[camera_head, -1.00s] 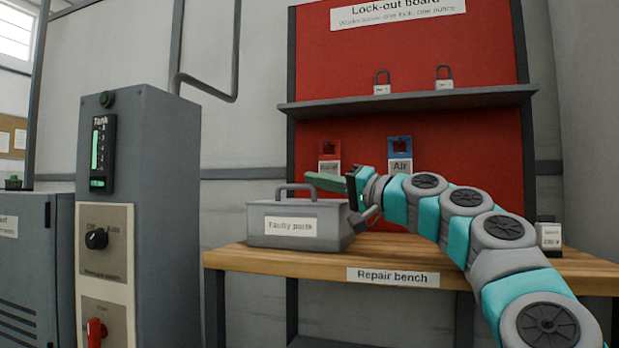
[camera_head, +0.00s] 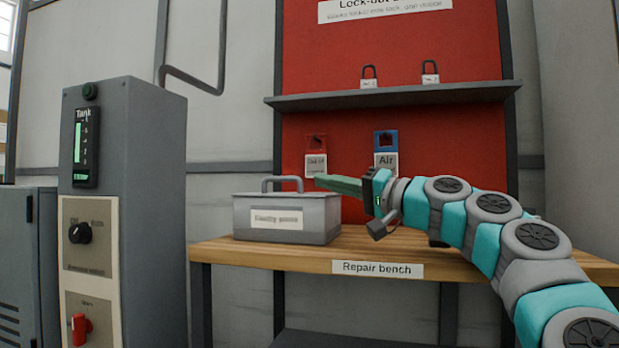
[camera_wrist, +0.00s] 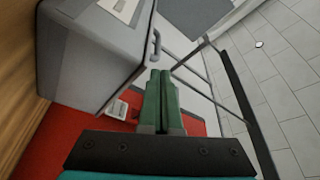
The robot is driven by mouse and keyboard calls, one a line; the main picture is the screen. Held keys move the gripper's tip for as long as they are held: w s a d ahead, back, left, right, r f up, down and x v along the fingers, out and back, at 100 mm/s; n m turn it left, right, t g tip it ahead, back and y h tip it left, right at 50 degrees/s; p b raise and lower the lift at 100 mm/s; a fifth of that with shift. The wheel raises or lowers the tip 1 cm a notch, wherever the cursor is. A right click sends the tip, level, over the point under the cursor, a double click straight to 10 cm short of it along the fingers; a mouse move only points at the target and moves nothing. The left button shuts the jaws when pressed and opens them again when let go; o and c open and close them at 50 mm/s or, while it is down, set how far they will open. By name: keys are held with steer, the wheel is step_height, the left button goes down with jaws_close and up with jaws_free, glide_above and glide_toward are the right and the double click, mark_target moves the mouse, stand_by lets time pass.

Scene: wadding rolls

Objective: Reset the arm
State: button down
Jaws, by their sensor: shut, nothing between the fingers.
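My arm reaches in from the lower right in the head view, in teal and grey links. My gripper (camera_head: 320,182) has green fingers pointing left, level with the top of the grey "Faulty parts" box (camera_head: 329,216) and overlapping its right end in the picture. The fingers are closed together with nothing between them. In the wrist view my gripper (camera_wrist: 160,75) shows its two green fingers side by side. The grey box (camera_wrist: 75,60) is to their left there. I cannot tell the exact gap between fingers and box.
The wooden repair bench (camera_head: 300,258) runs under the box and arm. Behind stands the red lock-out board (camera_head: 300,60) with a shelf (camera_head: 400,95) bearing two padlocks and red and blue tags below. A grey control cabinet (camera_head: 150,200) stands left. Open floor (camera_wrist: 280,90) shows in the wrist view.

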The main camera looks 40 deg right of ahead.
steer(key=w+a+f+n+g+y, duration=0.2)
steer(key=a+f+n+g, duration=0.1)
steer(key=a, duration=0.6)
steer(key=w+a+f+n+g+y, duration=0.1)
steer(key=a+f+n+g, duration=0.15)
steer(key=a, duration=0.75)
steer(key=s+a+f+n+g, duration=0.25)
steer(key=a+f+g, duration=0.35)
steer(key=a+f, duration=1)
steer(key=s+a+f+n+g+h, duration=0.1)
steer(key=s+a+f+g+h, duration=0.15)
steer(key=f, duration=0.55)
steer(key=s+a+f+g+h, duration=0.1)
steer(key=s+a+f+g, duration=0.1)
steer(key=s+f, duration=0.35)
steer(key=s+d+f+g+h, duration=0.2)
steer(key=s+d+f+g, duration=0.1)
steer(key=s+f, duration=0.5)
steer(key=s+d+f+g+h, duration=0.25)
steer(key=s+f, duration=0.35)
steer(key=f, duration=0.4)
step_height(320, 180, up, 12)
steer(key=p, duration=1.2)
steer(key=shift+s+d+p, duration=0.2)
steer(key=shift+s+p, duration=0.1)
